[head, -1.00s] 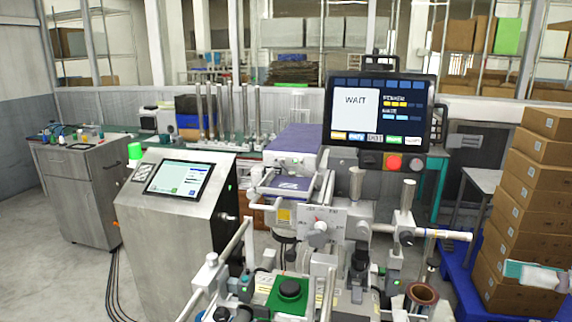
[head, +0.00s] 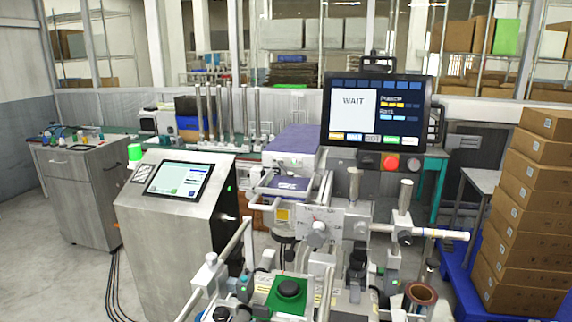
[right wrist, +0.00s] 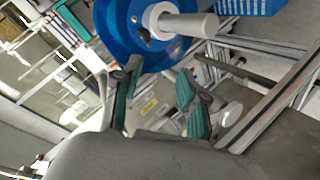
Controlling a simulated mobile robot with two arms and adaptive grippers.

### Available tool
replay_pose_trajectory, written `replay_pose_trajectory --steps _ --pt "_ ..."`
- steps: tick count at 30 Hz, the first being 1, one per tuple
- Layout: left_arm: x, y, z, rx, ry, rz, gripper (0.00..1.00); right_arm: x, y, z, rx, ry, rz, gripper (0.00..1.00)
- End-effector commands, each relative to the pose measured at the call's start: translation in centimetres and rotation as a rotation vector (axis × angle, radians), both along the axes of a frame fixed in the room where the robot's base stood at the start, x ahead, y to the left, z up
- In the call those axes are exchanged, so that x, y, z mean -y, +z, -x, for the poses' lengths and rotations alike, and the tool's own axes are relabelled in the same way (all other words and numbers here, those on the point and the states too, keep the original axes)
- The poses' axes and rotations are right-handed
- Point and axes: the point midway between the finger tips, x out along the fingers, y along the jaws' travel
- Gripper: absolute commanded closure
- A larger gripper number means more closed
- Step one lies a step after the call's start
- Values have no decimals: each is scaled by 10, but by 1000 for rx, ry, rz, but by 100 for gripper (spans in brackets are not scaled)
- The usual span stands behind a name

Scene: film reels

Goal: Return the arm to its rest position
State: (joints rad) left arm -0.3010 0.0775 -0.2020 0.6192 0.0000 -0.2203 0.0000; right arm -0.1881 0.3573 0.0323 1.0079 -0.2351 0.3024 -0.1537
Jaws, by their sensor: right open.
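My right gripper (right wrist: 160,102) shows in the right wrist view, its two teal-padded fingers apart with nothing between them. A blue reel (right wrist: 115,22) with a pale spindle (right wrist: 188,26) lies beyond the fingers, near the top; I see no contact between it and them. Neither gripper shows in the head view. My left gripper is in no view.
The machine has a screen reading WAIT (head: 354,102), a brown roll (head: 420,294) and a green plate with a black knob (head: 288,289). A console (head: 180,181) stands left, stacked cartons (head: 535,185) right. Bare floor (head: 60,280) lies at lower left.

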Motion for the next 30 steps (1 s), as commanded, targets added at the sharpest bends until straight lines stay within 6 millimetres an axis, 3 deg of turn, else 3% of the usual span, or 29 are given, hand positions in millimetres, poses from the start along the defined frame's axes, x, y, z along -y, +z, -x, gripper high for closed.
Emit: replay_pose_trajectory --steps 1,3,5,9,15,18,23,30 --pt "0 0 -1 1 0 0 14 -13 -31 24 -84 -37 -45 58" --pt "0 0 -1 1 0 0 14 -31 -69 58 -198 -89 -101 58" --pt "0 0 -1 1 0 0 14 -48 -99 89 -295 -131 -145 58" --pt "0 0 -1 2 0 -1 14 -92 -156 169 -524 -223 -232 58" --pt "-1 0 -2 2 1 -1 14 -152 -203 279 -814 -333 -315 58" --pt "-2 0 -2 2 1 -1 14 -173 -213 317 -912 -366 -334 58" --pt "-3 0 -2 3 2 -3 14 -188 -217 346 -986 -393 -347 58" --pt "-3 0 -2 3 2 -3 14 -189 -218 349 -994 -395 -347 58"
